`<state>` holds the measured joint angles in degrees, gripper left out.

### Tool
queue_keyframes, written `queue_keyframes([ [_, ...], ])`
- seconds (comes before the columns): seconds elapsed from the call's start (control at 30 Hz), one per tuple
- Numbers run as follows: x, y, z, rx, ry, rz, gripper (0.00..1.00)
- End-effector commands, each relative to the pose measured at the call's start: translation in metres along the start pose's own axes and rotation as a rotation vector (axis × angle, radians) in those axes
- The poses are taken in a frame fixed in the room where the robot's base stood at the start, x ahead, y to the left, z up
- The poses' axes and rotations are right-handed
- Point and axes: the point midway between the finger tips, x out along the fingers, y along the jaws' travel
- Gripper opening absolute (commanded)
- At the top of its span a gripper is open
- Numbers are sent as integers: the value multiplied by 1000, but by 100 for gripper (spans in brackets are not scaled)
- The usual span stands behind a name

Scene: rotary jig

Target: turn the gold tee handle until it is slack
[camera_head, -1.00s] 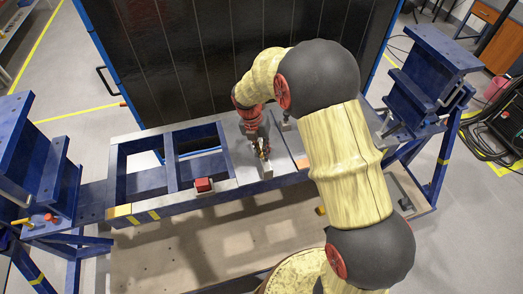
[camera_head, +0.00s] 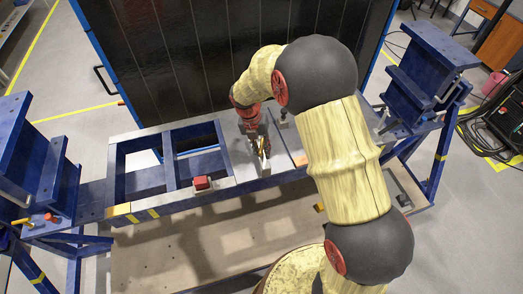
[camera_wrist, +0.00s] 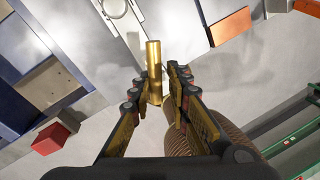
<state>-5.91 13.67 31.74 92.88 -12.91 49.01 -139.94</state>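The gold tee handle (camera_wrist: 153,72) shows in the wrist view as a short gold bar between my gripper's fingers. My gripper (camera_wrist: 160,84) has its fingers apart, one on each side of the bar. The left finger is close against the bar, and whether it touches I cannot tell. A narrow gap shows between the bar and the right finger. In the head view my gripper (camera_head: 262,153) points down at the grey plate on the bench, and the handle is mostly hidden by the fingers.
A red block (camera_head: 202,184) sits on the blue frame (camera_head: 170,209) left of my gripper. A grey clamp-like part (camera_head: 284,118) stands just behind and right. A dark panel (camera_head: 230,60) rises behind the bench. Blue stands flank both ends.

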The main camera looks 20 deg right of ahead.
Motion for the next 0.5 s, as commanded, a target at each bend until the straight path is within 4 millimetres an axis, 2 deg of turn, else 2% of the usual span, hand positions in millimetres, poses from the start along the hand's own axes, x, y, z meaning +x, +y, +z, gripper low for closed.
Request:
queue_keyframes([
  [0.03, -8, 3, 11, 2, -28, 15, 24],
  [0.5, -8, 3, 6, 1, -17, 10, 27],
])
